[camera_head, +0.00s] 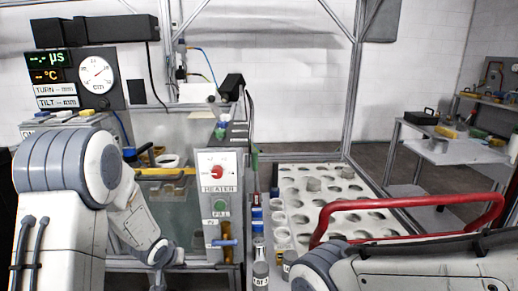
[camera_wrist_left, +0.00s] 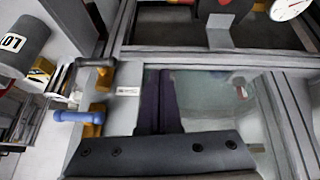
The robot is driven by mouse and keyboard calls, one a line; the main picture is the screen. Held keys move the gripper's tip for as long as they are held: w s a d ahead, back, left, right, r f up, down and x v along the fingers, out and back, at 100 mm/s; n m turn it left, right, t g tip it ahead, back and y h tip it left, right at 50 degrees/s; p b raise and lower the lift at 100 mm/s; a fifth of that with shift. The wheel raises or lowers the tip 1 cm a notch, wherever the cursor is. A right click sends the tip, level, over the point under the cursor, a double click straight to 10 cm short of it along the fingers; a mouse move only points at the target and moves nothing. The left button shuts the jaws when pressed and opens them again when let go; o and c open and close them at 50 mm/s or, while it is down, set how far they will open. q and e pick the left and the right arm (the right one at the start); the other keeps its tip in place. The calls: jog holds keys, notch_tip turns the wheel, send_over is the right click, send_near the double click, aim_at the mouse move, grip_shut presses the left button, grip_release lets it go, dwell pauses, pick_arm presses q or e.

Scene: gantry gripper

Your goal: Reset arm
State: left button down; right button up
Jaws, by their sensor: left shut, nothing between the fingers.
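My left arm (camera_head: 75,190) comes in from the left in the head view and bends down in front of the glass-walled tank (camera_head: 175,215). Its wrist end is low in that view, near the bottom edge, and the fingers cannot be made out there. In the left wrist view my left gripper (camera_wrist_left: 161,78) shows as two dark fingers lying together, shut and empty, over the pale, glassy tank area. My right arm (camera_head: 415,268) enters at the lower right of the head view; its gripper is out of frame.
The heater panel (camera_head: 219,178) stands just right of my left arm. A blue-handled valve (camera_head: 224,242) is below it, also in the left wrist view (camera_wrist_left: 80,117). A holed rack (camera_head: 330,190) with several bottles beside it and a red rail (camera_head: 410,207) are to the right.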

pick_arm(q)
jog(key=s+d+r+m+g, duration=0.1)
jog(key=s+d+r+m, duration=0.1)
jog(key=s+d+r, duration=0.6)
jog(key=s+d+r+m+g, duration=0.2)
jog(key=s+d, duration=0.2)
jog(key=s, duration=0.4)
jog(key=s+d+r+m+g, duration=0.1)
jog(key=s+d+m, duration=0.15)
jog(key=s, duration=0.55)
jog(key=s+d+r+m+g, duration=0.2)
jog(key=s+d, duration=0.3)
jog(key=s, duration=0.3)
notch_tip(320, 180, up, 12)
jog(key=p, duration=1.2)
jog(key=shift+a+r+h+p, duration=0.25)
jog(key=shift+a+h+p, duration=0.05)
jog(key=shift+h+p, duration=0.1)
pick_arm(e)
notch_tip(320, 180, up, 13)
jog(key=shift+f, duration=0.2)
